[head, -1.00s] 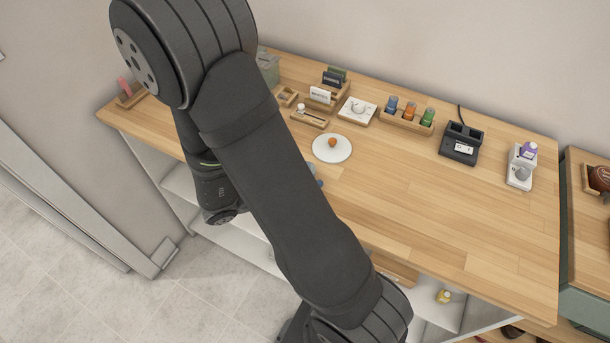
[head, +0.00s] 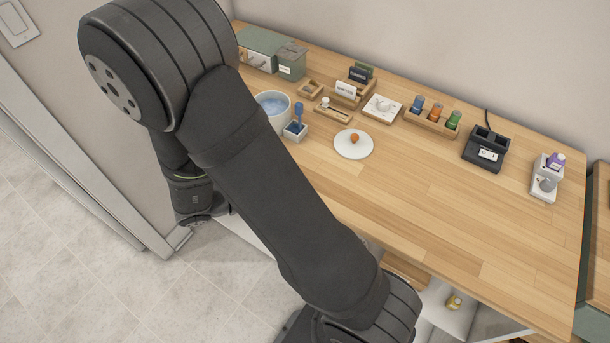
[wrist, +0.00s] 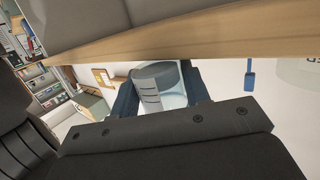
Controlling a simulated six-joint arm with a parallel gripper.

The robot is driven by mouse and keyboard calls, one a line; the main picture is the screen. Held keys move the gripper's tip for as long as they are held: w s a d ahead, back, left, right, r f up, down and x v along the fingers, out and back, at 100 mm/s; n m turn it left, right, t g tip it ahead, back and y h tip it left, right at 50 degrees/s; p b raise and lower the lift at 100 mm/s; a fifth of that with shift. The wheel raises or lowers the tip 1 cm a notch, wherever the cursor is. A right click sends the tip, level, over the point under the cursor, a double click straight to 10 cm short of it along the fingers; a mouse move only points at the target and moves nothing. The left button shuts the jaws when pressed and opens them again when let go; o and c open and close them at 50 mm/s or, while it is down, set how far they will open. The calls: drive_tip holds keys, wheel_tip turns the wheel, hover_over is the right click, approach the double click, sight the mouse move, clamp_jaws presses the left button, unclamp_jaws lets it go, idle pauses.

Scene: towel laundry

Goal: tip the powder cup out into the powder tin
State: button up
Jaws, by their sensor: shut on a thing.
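In the wrist view a clear cup with dark measuring marks (wrist: 150,92) sits between the two dark fingers of my gripper (wrist: 160,88). My gripper is shut on this cup, which looks like the powder cup. The cup appears tilted in this view, and I cannot tell how much powder is in it. A grey-green lidded canister with a white label (head: 292,62) stands at the back left of the counter. It may be the powder tin, but its label is unreadable.
A white plate with an orange item (head: 353,145) lies mid-counter. Racks and a black device (head: 486,149) line the back. The front right is clear.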

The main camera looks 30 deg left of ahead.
drive_tip(key=f+v, duration=0.2)
drive_tip(key=v, duration=0.6)
drive_tip(key=shift+n+t+y, duration=0.3)
drive_tip(key=shift+n+y, duration=0.1)
drive_tip(key=shift+y, duration=0.1)
drive_tip(key=w+a+r, duration=0.2)
drive_tip(key=w+a, duration=0.2)
drive_tip(key=a, duration=0.1)
drive_tip(key=w+a+r, duration=0.3)
drive_tip(key=w+a, duration=0.1)
drive_tip(key=a, duration=0.1)
drive_tip(key=w+a+r, duration=0.3)
drive_tip(key=w+a, duration=0.1)
drive_tip(key=shift+w+a+r, duration=0.1)
drive_tip(key=shift+w+a, duration=0.1)
drive_tip(key=shift+a, duration=0.2)
drive_tip(key=w+d+r+h, duration=0.1)
drive_tip(key=w+d, duration=0.1)
drive_tip(key=w, duration=0.8)
wheel_tip(320, 180, up, 7)
drive_tip(key=m+t+y, duration=0.1)
drive_tip(key=m+t, duration=0.3)
drive_tip(key=m, duration=1.9)
wheel_tip(320, 180, down, 7)
drive_tip(key=n+g+h, duration=0.1)
drive_tip(key=n+g, duration=0.3)
drive_tip(key=n, duration=1.8)
drive_tip(key=shift+w+g, duration=0.2)
drive_tip(key=shift+g, duration=0.1)
